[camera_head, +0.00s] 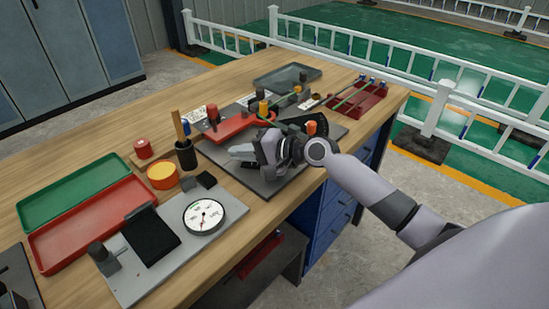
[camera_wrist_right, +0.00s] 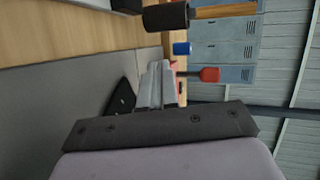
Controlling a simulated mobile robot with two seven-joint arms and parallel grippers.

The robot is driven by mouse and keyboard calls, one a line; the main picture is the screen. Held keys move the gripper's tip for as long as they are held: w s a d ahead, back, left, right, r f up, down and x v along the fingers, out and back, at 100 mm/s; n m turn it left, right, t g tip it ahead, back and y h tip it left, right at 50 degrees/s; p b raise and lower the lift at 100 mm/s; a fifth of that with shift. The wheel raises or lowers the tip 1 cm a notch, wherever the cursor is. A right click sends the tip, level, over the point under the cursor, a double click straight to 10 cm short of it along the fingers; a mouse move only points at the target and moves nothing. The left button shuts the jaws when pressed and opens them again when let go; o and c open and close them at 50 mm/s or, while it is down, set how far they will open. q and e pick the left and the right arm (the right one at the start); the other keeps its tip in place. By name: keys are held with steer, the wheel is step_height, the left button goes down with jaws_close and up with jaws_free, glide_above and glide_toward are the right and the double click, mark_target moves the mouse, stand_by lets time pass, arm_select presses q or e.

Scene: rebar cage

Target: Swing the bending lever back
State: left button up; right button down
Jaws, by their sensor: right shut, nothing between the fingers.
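My wrist hides the middle of the plate, so I cannot tell whether the gripper touches anything there. My left gripper is not in view.
A red rack (camera_head: 357,102) stands at the back right. The table edge runs below my right arm.

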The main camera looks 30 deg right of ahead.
steer(key=s, duration=0.2)
steer(key=s+d+r, duration=0.1)
steer(key=s, duration=0.2)
steer(key=s+d+r, duration=0.1)
steer(key=s, duration=0.1)
steer(key=shift+s+d+r, duration=0.2)
steer(key=shift+d+r, duration=0.05)
